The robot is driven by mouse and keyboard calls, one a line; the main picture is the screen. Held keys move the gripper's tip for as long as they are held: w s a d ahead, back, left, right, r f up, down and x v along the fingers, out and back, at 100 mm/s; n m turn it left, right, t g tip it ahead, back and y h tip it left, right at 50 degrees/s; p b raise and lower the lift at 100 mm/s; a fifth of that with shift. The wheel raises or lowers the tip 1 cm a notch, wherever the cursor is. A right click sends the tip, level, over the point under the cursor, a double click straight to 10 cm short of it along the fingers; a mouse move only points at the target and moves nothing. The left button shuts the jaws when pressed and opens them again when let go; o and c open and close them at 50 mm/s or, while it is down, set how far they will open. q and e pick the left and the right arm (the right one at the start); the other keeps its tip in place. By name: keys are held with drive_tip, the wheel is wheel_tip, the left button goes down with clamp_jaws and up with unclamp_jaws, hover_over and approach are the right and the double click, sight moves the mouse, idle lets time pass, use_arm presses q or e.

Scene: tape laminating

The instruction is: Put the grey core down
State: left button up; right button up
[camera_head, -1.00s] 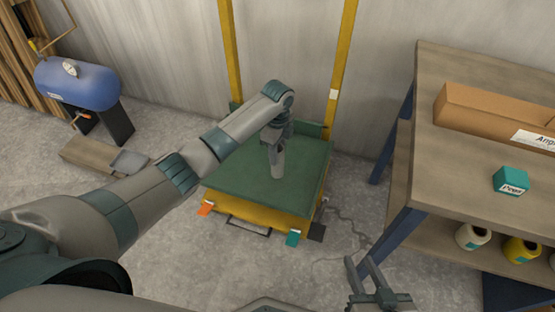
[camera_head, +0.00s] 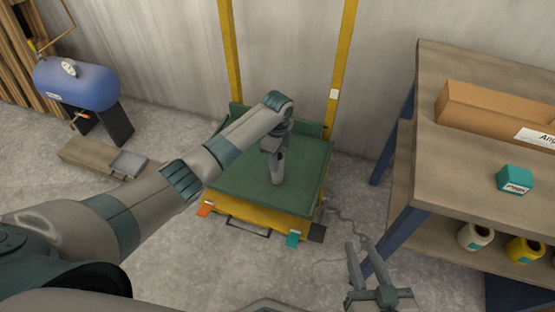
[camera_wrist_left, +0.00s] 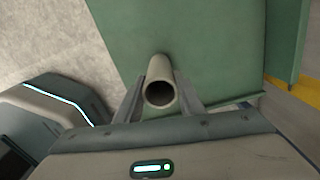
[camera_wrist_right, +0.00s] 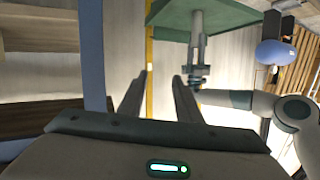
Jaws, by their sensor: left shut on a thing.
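The grey core (camera_head: 277,170) is a hollow grey tube standing upright at the green platform (camera_head: 235,172). My left gripper (camera_head: 279,153) is shut on the core's upper part. The left wrist view shows the open end of the core (camera_wrist_left: 160,94) between the two fingers, with the green surface behind it. Whether its lower end touches the platform I cannot tell. My right gripper (camera_head: 366,268) is open and empty, low in the head view, left of the workbench. The right wrist view shows its fingers apart (camera_wrist_right: 160,95).
A wooden workbench (camera_head: 450,75) stands at the right with a cardboard box (camera_head: 495,108) and a teal box (camera_head: 514,180) on it. Bottles (camera_head: 474,236) sit on its lower shelf. Yellow posts (camera_head: 341,75) rise behind the platform. A blue tank (camera_head: 75,84) stands at the left.

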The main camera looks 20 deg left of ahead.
use_arm(q)
drive_tip(key=shift+f, duration=0.1)
drive_tip(key=o, duration=1.3)
drive_tip(key=shift+r, duration=0.75)
wheel_tip(320, 180, up, 11)
drive_tip(key=p, duration=0.2)
drive_tip(key=shift+f+p, duration=0.1)
drive_tip(key=shift+p, duration=0.2)
use_arm(e)
drive_tip(key=s+d+f+g+h, duration=0.1)
drive_tip(key=s+d+f+g, duration=0.2)
drive_tip(key=s+f+g, duration=0.2)
wheel_tip(320, 180, down, 2)
drive_tip(key=shift+s+d+f+h, duration=0.1)
drive_tip(key=shift+s+d+h, duration=0.05)
drive_tip(key=shift+h, duration=0.15)
